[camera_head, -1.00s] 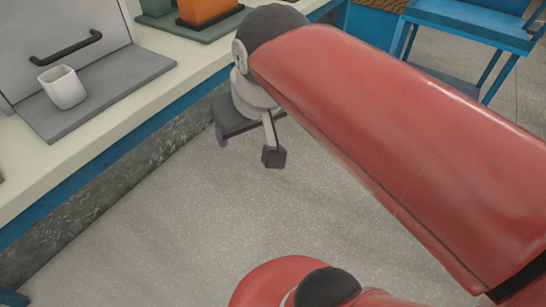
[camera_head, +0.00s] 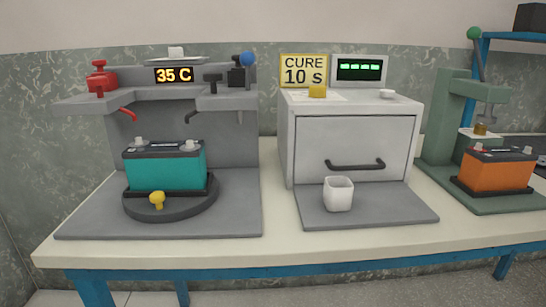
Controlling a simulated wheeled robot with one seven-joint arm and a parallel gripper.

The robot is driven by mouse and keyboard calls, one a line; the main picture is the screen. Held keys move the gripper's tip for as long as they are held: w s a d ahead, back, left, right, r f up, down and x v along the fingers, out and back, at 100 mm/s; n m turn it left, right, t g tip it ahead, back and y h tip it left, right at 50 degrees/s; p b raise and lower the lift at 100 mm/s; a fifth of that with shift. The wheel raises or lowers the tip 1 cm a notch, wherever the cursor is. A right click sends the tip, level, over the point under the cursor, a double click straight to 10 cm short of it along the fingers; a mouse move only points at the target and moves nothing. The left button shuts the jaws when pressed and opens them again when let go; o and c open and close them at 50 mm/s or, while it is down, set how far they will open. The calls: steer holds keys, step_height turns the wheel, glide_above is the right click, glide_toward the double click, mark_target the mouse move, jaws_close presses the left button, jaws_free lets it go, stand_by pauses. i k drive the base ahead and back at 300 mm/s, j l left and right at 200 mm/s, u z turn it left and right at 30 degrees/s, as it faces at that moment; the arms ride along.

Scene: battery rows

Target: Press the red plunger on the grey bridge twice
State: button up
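The grey bridge (camera_head: 150,94) spans the back of the left station on the bench. A red plunger (camera_head: 100,77) stands upright on top of its left end. A bent red nozzle (camera_head: 128,114) hangs under that end. A teal battery (camera_head: 166,168) with two light terminals sits below the bridge on a round dark turntable (camera_head: 190,207) with a yellow knob (camera_head: 157,200). A black plunger-like part (camera_head: 237,74) and a blue ball (camera_head: 248,59) are at the bridge's right end. My gripper is not in view.
A display on the bridge reads 35 C. To the right stand a grey oven (camera_head: 352,142) with a shut door, a white cup (camera_head: 338,194) before it, and a green press (camera_head: 450,120) with an orange battery (camera_head: 497,170). The front bench edge (camera_head: 300,257) is clear.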

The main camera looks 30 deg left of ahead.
mark_target(98, 82)
steer(key=u, duration=1.9)
